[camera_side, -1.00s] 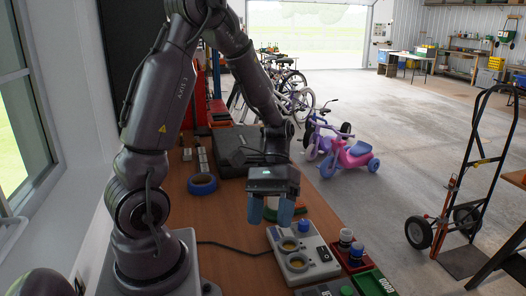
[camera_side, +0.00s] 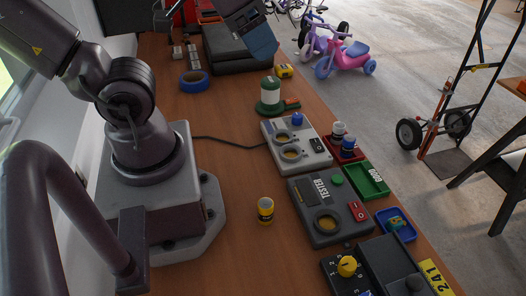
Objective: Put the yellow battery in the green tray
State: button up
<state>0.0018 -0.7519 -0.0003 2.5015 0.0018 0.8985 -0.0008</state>
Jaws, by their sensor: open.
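The yellow battery (camera_side: 265,211) stands upright on the bare wooden bench in front of my base, left of the dark tester. The green tray (camera_side: 368,182), marked GOOD, lies empty near the bench's right edge, beyond the tester. My gripper (camera_side: 262,46) is at the top of the view, above the dark case and far from the battery. Its blue fingers are partly seen, open, with no object visible in them.
The tester (camera_side: 330,237) and pale charger (camera_side: 317,151) lie between the battery and the trays. A red tray (camera_side: 357,153) holds white and blue batteries; a blue tray (camera_side: 408,236) is nearer. A green-and-white canister (camera_side: 270,92) stands behind. Bench around the battery is clear.

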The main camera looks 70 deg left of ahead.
jog(key=w+d+f+n+g+h, duration=0.1)
jog(key=w+d+f+n+h, duration=0.15)
jog(key=d+f, duration=0.65)
jog(key=w+d+f+n+g+h, duration=0.25)
jog(key=d+f, duration=0.35)
jog(key=d, duration=0.6)
jog(key=n+g+y, duration=0.1)
jog(key=n+y, duration=0.8)
jog(key=n, duration=0.2)
send_near(265, 211)
jog(key=shift+y, duration=0.3)
jog(key=x, duration=0.6)
jog(key=shift+a+f, duration=0.2)
jog(key=shift+f, duration=0.2)
jog(key=shift+x, duration=3)
jog(key=shift+w+d, duration=0.1)
jog(key=shift+w, duration=0.05)
